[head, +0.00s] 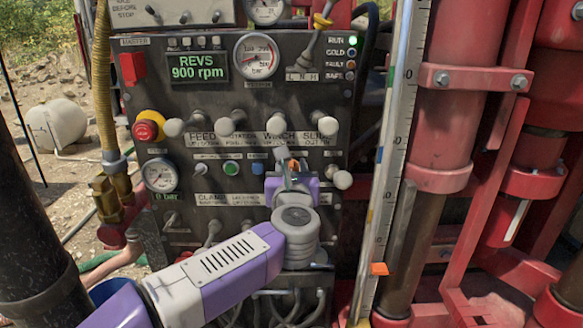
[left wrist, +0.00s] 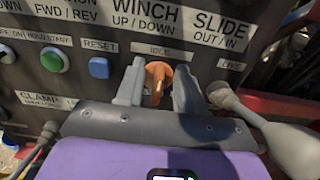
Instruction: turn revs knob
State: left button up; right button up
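The orange revs knob (head: 293,165) sits on the dark control panel, below the winch and slide labels. In the left wrist view the knob (left wrist: 158,76) shows between the two grey fingers of my left gripper (left wrist: 159,88). The fingers stand apart, one on each side of the knob, with narrow gaps; I cannot tell whether either touches it. In the head view my left gripper (head: 291,178) reaches the panel from below and hides part of it. The revs display (head: 201,67) reads 900 rpm in green. My right gripper is not in view.
Grey-knobbed levers (head: 230,126) stand out in a row above the gripper. A lever with a pale knob (left wrist: 290,145) is close on its right. A red emergency button (head: 146,130) is at the left. Red machine posts (head: 447,120) stand at the right.

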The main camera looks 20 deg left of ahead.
pick_arm(q)
grip_shut()
